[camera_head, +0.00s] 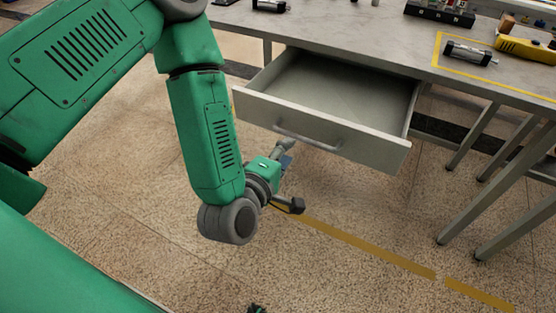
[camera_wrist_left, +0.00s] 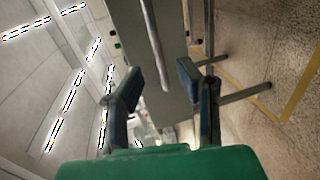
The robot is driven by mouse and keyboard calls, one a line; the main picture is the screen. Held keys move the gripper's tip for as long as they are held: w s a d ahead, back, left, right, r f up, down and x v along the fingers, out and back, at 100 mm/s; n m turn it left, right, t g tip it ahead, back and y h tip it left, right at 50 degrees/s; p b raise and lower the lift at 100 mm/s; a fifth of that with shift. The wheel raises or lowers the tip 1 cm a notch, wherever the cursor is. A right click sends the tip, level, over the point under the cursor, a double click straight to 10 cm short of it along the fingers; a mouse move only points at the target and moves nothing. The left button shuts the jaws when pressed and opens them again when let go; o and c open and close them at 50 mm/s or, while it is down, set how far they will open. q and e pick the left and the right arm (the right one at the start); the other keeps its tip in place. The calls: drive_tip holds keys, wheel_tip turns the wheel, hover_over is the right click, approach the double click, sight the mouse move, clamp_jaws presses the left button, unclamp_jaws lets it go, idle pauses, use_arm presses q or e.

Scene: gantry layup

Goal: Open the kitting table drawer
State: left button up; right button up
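The kitting table drawer (camera_head: 375,145) is pulled well out from under the table top and its empty inside shows. Its grey bar handle (camera_head: 310,140) is on the drawer's front. My left gripper (camera_head: 293,180) is open, below and close to the left end of the handle. In the left wrist view the two fingers of my left gripper (camera_wrist_left: 158,72) are spread, with the handle bar (camera_wrist_left: 154,42) in the gap between them and the drawer front (camera_wrist_left: 178,45) behind. Nothing is clamped; whether a finger touches the bar I cannot tell.
The table top (camera_head: 350,38) carries a black cylinder (camera_head: 468,53) inside a yellow outline, a yellow tool (camera_head: 525,48) and a dark rack (camera_head: 440,12). Table legs (camera_head: 500,185) stand at the right. The floor in front is clear, with a yellow line (camera_head: 370,245).

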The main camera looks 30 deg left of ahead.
use_arm(q)
drive_tip(key=shift+v, duration=2.2)
drive_tip(key=s+f+m+g+h+p, duration=0.2)
drive_tip(key=s+f+m+g, duration=0.25)
drive_tip(key=f+m, duration=0.25)
drive_tip(key=s+a+f+m+g+y+p, duration=0.1)
drive_tip(key=s+a+f+m+g, duration=0.3)
drive_tip(key=s, duration=0.4)
drive_tip(key=s+a+f+m+g+y, duration=0.1)
drive_tip(key=s+a+f+m+g, duration=0.3)
drive_tip(key=s+a+m+g, duration=0.1)
drive_tip(key=s+m+g, duration=0.1)
drive_tip(key=s+m, duration=0.1)
drive_tip(key=shift+s+a+y+p, duration=0.15)
drive_tip(key=shift+s+y+p, duration=0.15)
drive_tip(key=shift+s+p, duration=0.1)
drive_tip(key=shift+w+g, duration=0.1)
drive_tip(key=shift+g, duration=0.15)
